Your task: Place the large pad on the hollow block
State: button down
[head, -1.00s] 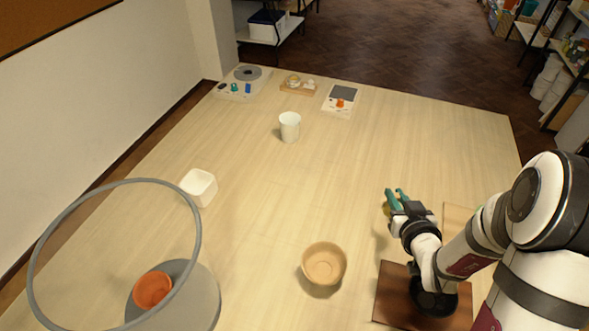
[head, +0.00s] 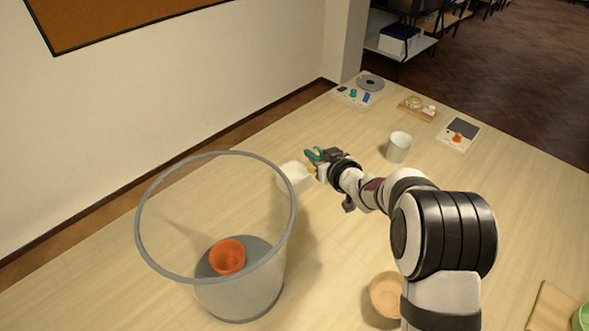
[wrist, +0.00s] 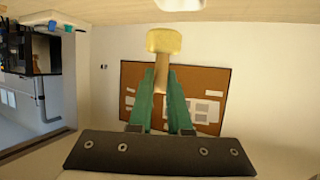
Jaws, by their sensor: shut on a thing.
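My gripper (head: 314,157) has teal fingers and is shut on the large pad. In the wrist view the pad (wrist: 164,41) is a yellow, rounded head on a tan stem, and the stem is between the fingertips (wrist: 162,80). In the head view only a small yellow bit of it shows by the fingers. The hollow block (head: 293,179) looks like a white, square, box-like piece on the table, partly behind the clear bin's rim. My gripper is just above and to the right of it in the picture; the exact height gap is unclear.
A clear bin (head: 240,300) with an orange cup (head: 228,257) inside stands at front left. A white cup (head: 398,147) is to the right of the gripper. A tan bowl (head: 386,294) is partly hidden by my arm. Control boxes (head: 361,90) and a small tray (head: 417,108) lie at the back.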

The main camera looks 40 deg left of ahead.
jog(key=a+f, duration=0.1)
jog(key=s+a+f, duration=0.1)
jog(key=a, duration=0.1)
jog(key=s+a+f, duration=0.1)
jog(key=a, duration=0.1)
jog(key=shift+f, duration=0.2)
notch_tip(320, 180, down, 4)
jog(key=shift+a+f, duration=0.1)
jog(key=shift+f, duration=0.1)
jog(key=c, duration=0.9)
grip_release()
jog(key=shift+o, duration=0.2)
